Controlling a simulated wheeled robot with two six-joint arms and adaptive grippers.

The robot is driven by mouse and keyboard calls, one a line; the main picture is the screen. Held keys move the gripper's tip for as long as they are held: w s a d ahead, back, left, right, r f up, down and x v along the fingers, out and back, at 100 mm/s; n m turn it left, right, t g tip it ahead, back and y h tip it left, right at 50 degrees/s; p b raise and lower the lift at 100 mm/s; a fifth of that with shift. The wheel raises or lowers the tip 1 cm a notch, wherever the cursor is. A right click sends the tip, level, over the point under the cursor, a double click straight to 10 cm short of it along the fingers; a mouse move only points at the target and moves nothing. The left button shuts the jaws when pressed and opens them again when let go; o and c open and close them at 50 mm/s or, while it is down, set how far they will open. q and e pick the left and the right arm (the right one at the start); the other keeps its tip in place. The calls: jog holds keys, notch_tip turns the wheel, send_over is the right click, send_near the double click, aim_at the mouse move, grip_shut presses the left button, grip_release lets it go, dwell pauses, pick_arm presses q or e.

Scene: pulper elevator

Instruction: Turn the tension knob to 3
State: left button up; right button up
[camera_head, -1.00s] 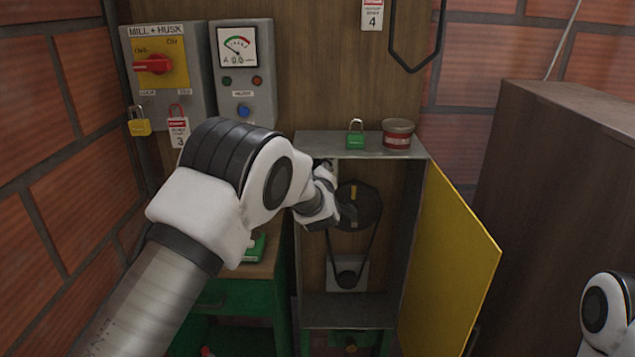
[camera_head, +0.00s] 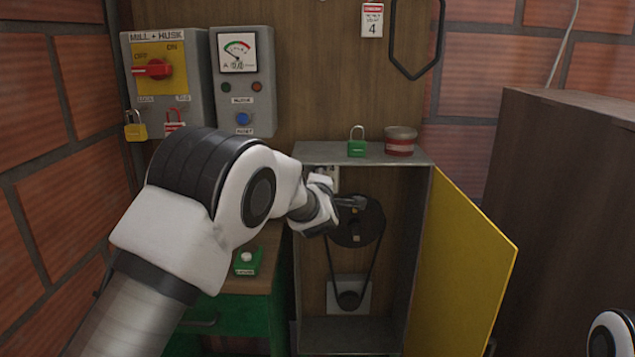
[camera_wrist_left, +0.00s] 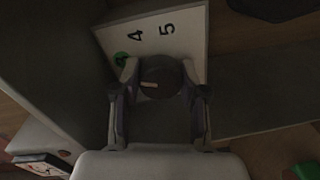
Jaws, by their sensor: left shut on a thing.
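The tension knob (camera_wrist_left: 160,78) is dark and round with a pale pointer line, which points left in the left wrist view. In the head view this gripper (camera_head: 334,200) is inside the open cabinet's upper left, hiding the knob. My right gripper is out of view.
A dark pulley (camera_head: 362,226) with a belt is close beside the left gripper. The cabinet's yellow door (camera_head: 460,270) stands open at the right. A green padlock (camera_head: 357,148) and a red tin (camera_head: 400,146) stand on the cabinet top.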

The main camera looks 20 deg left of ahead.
pick_arm(q)
jog(key=shift+r, duration=0.1)
jog(key=o, duration=1.1)
jog(key=shift+w, duration=0.1)
jog(key=shift+o, duration=0.2)
